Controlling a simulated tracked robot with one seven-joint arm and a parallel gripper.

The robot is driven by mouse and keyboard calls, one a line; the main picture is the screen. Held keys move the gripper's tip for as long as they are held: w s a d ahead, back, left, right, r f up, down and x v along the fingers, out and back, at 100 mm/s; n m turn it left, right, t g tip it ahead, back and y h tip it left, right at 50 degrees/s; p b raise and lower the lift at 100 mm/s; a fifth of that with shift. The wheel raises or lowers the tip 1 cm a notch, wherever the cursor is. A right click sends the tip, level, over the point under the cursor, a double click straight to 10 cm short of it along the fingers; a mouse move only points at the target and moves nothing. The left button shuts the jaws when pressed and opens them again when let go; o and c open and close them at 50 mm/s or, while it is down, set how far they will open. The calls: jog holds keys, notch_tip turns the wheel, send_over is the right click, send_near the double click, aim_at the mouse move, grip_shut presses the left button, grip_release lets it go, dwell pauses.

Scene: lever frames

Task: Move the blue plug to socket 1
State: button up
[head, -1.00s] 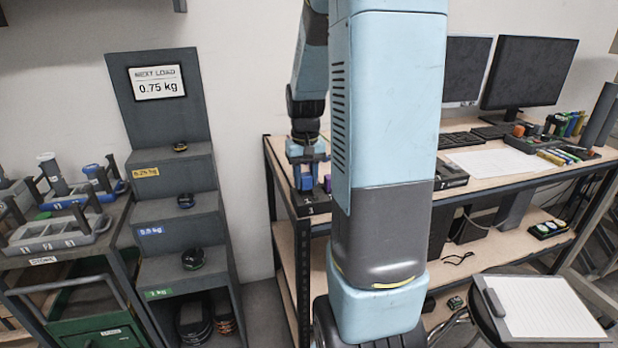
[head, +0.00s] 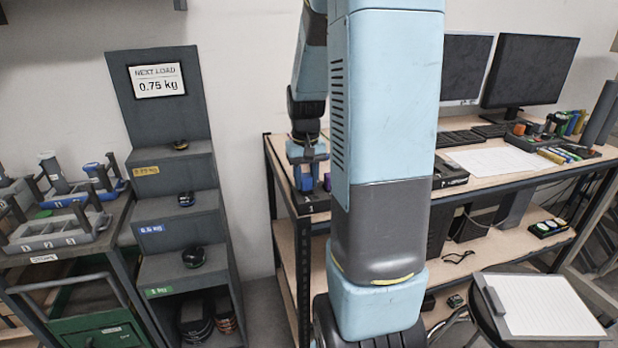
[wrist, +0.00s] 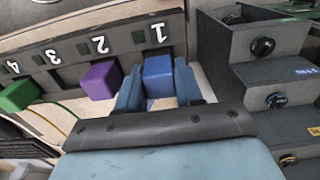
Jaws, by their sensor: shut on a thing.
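My gripper (wrist: 158,88) is shut on the blue plug (wrist: 158,78), with one blue-grey finger on each side of it. The blue plug is in line with the number 1 on the dark socket strip (wrist: 70,55). I cannot tell whether it is fully seated. A purple plug (wrist: 99,80) stands at number 2 and a green plug (wrist: 19,95) at number 4. No plug shows at number 3. In the head view my gripper (head: 307,165) points down at the strip (head: 312,203) on the bench's left end, with the blue plug (head: 304,184) under it and the purple plug (head: 327,182) beside it.
A dark stepped stand (head: 178,215) with small weights is left of the bench (head: 500,160); it also shows close to my gripper's right in the wrist view (wrist: 262,70). Monitors (head: 528,72) stand at the back right. A stool with a clipboard (head: 540,308) is at front right.

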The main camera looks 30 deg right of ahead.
jog(key=shift+f, duration=0.45)
dwell(1.1)
jog(key=o, duration=1.5)
jog(key=shift+w, duration=0.1)
jog(key=shift+r, duration=3.5)
